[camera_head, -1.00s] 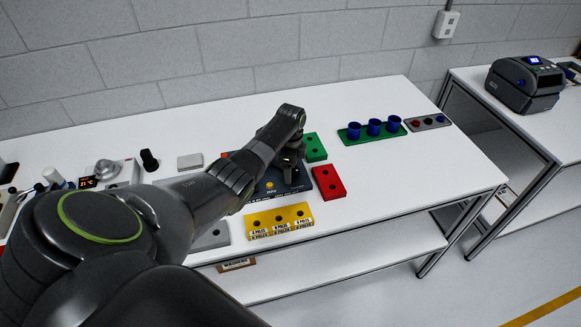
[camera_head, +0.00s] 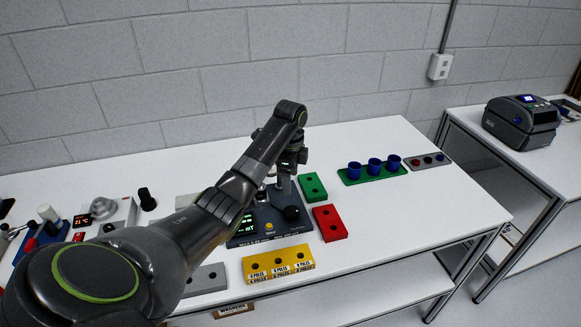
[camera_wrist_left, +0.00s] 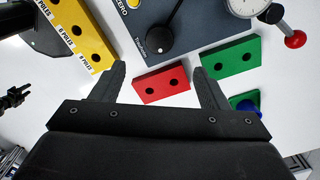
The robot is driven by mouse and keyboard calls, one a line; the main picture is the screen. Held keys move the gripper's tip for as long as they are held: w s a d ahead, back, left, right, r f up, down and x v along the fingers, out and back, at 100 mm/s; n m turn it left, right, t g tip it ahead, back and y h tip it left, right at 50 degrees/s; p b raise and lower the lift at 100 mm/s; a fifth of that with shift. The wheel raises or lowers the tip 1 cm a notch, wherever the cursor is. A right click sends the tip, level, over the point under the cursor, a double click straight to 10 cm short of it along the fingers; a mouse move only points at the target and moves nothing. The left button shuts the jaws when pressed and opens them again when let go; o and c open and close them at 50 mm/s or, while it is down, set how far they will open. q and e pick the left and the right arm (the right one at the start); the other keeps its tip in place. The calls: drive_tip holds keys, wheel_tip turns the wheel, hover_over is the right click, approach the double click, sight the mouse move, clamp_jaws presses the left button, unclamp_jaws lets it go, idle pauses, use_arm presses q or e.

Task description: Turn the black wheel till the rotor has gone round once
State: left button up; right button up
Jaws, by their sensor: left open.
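The black wheel (camera_head: 291,213) sits on the front right of a dark grey unit (camera_head: 262,226) with a green lit display. In the left wrist view the wheel (camera_wrist_left: 160,40) is a round black knob with a pointer-like arm. My left gripper (camera_head: 286,182) is above the unit, behind the wheel in the head view. In the left wrist view its two fingers (camera_wrist_left: 158,72) are apart and empty, with the wheel beyond them, untouched. I cannot make out the rotor clearly. A dark, small shape at the left edge of the wrist view may be my right gripper (camera_wrist_left: 14,98).
A red block (camera_head: 330,223), a green block (camera_head: 312,187) and a yellow block (camera_head: 278,265) surround the unit. A green tray (camera_head: 350,179) with blue cups (camera_head: 375,167) stands at right.

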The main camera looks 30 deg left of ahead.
use_arm(q)
wheel_tip(320, 180, up, 5)
drive_tip(key=shift+f+p, duration=0.1)
drive_tip(key=shift+p, duration=0.8)
